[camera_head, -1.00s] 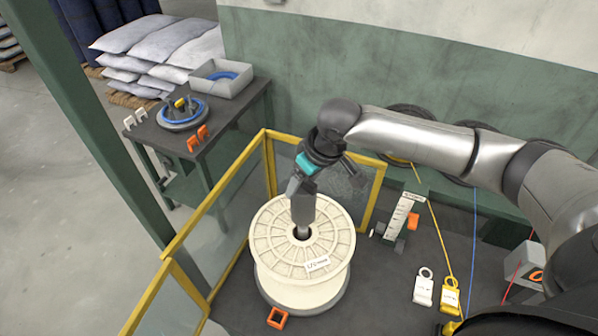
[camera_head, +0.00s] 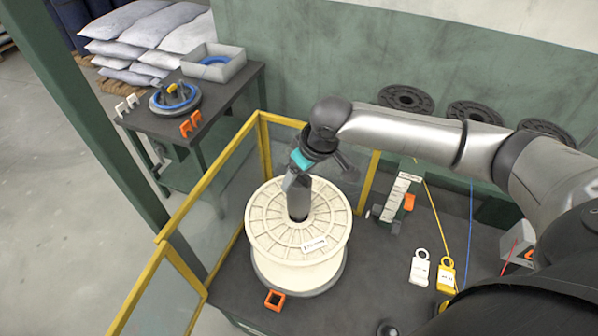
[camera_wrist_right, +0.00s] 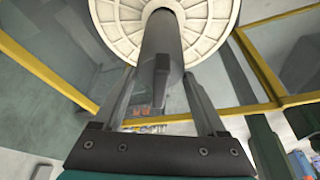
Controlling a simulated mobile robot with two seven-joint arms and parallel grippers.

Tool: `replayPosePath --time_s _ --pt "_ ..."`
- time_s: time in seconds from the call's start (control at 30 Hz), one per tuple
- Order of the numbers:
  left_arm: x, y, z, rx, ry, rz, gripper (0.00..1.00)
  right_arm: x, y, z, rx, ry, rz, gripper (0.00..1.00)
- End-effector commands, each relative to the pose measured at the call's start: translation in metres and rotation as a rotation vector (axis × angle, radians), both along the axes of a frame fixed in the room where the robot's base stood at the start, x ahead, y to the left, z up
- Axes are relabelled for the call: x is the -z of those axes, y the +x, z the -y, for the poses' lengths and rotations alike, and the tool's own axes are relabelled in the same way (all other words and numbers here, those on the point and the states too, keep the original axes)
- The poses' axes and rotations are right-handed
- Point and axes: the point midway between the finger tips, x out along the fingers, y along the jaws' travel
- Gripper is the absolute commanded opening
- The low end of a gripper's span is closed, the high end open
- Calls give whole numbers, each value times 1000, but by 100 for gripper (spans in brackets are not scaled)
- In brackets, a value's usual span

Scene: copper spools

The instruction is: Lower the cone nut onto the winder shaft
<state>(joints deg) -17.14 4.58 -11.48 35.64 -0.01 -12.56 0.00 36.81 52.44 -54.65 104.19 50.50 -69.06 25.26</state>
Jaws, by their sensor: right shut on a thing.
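A cream flanged spool (camera_head: 270,225) stands upright on the dark bench, with a label on its top flange; it also shows in the right wrist view (camera_wrist_right: 112,28). My right gripper (camera_head: 296,182) is above the spool's hub, pointing down and slightly tilted. It is shut on a dark grey cylindrical piece, which I take to be the cone nut (camera_head: 298,204). The nut's lower end is at the hub opening. In the right wrist view the nut (camera_wrist_right: 161,45) lies between the fingers and reaches the hub. The winder shaft is hidden behind the nut and spool. My left gripper is out of view.
A yellow-framed clear guard (camera_head: 262,150) stands close behind and left of the spool. An orange square part (camera_head: 274,300) lies in front. A labelled upright block (camera_head: 398,200) and tags (camera_head: 420,268) are to the right. A side table (camera_head: 225,115) holds a grey bin.

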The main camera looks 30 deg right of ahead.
Motion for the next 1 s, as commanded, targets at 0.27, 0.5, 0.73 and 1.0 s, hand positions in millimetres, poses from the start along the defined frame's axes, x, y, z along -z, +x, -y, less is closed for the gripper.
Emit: replayPosePath --time_s 0.27,0.5,0.73,1.0 --pt "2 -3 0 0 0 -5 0 2 1 0 0 2 3 0" --pt "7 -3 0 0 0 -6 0 13 1 -1 0 2 3 0" --pt "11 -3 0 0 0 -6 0 24 0 -1 -1 3 2 0" --pt "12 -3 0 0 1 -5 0 27 0 -1 0 2 3 0"
